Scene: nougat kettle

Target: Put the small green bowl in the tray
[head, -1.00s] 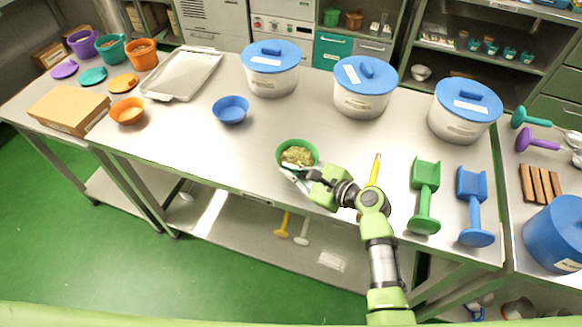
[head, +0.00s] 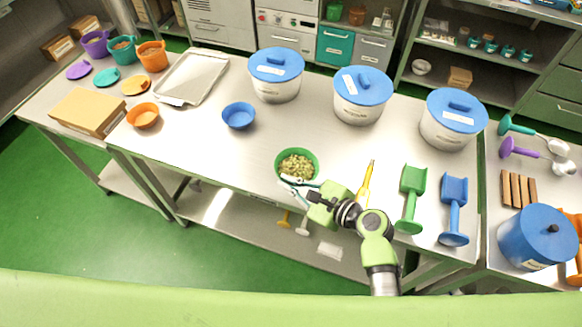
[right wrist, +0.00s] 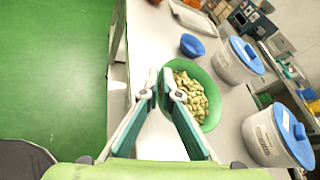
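The small green bowl (head: 281,176) holds pale green nuts and stands upright on the steel table near its front edge. It also shows in the right wrist view (right wrist: 211,122). My right gripper (head: 291,184) is at the bowl's near rim. In the right wrist view its fingertips (right wrist: 161,88) are apart, one outside the rim and one over the inside edge; I cannot tell whether they touch it. The empty metal tray (head: 190,80) lies at the table's back left, and part of it shows in the right wrist view (right wrist: 190,19). My left gripper is out of view.
A blue bowl (head: 239,117) and an orange bowl (head: 143,116) stand between tray and front edge. Lidded white tubs (head: 276,88) line the back. A yellow-handled tool (head: 366,184), green scoop (head: 410,200) and blue scoop (head: 454,212) lie right. The middle is clear.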

